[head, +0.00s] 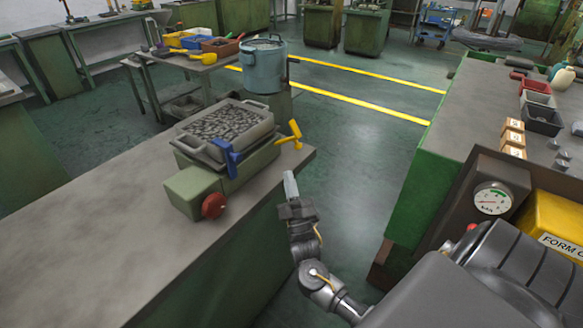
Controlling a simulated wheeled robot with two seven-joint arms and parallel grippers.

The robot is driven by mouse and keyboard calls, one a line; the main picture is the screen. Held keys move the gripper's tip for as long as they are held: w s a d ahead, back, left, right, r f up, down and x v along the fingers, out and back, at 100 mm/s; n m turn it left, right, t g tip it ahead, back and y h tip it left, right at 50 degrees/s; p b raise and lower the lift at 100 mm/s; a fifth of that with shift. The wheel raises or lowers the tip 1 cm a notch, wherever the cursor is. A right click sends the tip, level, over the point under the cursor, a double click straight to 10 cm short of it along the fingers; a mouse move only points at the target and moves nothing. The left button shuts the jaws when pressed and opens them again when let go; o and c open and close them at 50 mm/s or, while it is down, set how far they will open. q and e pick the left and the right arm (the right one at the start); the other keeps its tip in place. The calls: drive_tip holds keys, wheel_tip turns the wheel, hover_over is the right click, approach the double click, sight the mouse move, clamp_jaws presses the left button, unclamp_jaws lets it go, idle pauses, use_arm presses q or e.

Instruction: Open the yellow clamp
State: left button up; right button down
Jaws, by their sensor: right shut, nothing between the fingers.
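The yellow clamp (291,135) sticks out at the right end of a green-grey machine (243,170) on the left workbench. A blue clamp (227,158) is on the machine's near side. My right gripper (290,177) is shut and empty. In the picture it is just below the yellow clamp, beside the bench corner, and apart from the clamp. My left gripper is out of view.
A grey tray of small metal parts (265,134) sits on the machine. A red knob (214,206) is at its near left end. The left bench (90,235) is mostly bare. A green-sided counter (425,185) stands on the right, with open floor (350,150) between.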

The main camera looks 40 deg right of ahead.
drive_tip(key=p+x, duration=0.3)
drive_tip(key=x, duration=0.7)
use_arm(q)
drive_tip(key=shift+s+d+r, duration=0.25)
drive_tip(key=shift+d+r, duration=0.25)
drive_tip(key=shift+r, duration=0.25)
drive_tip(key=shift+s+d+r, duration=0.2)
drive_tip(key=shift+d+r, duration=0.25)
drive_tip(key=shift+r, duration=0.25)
use_arm(e)
drive_tip(key=shift+s+d+f, duration=0.4)
drive_tip(key=shift+d+f, duration=0.25)
drive_tip(key=shift+d, duration=0.05)
drive_tip(key=shift+s+d+f, duration=0.4)
drive_tip(key=shift+d+f, duration=0.25)
drive_tip(key=shift+d, duration=0.1)
